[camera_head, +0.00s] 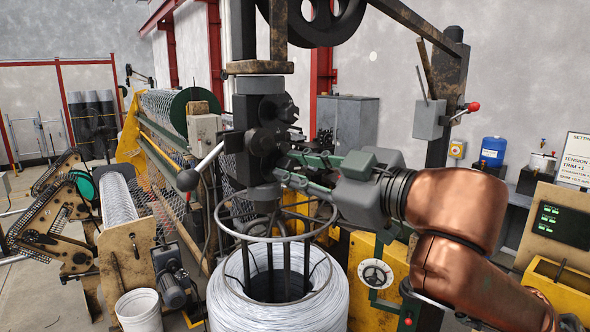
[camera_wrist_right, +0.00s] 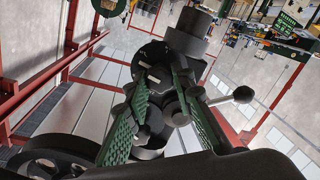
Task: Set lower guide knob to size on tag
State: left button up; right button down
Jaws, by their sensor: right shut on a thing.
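A dark guide head (camera_head: 258,110) with stacked round knobs stands on the post above the wire coil. The lower knob (camera_head: 262,142) is dark and sits in front of the head. My right gripper (camera_head: 284,165) reaches in from the right with green fingers spread around a part low on the head. In the right wrist view its two green ribbed pads (camera_wrist_right: 155,110) close on a dark round knob (camera_wrist_right: 153,122). The fingers partly hide that knob, and its markings cannot be read. My left gripper is not in view.
A ball-ended lever (camera_head: 188,179) sticks out left of the head. A metal ring guard (camera_head: 270,236) and a wire coil (camera_head: 225,300) lie below. Mesh rolls fill the left.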

jog(key=shift+f+m+b, duration=0.1)
jog(key=shift+m+b, duration=0.2)
jog(key=shift+m, duration=1.5)
jog(key=shift+y, duration=0.3)
jog(key=c, duration=1.7)
grip_release()
jog(key=shift+o, duration=0.2)
jog(key=shift+s+d, duration=0.15)
jog(key=v, duration=1.1)
jog(key=shift+s+d+r, duration=0.2)
jog(key=shift+s+d, duration=0.05)
jog(key=shift+w, duration=0.1)
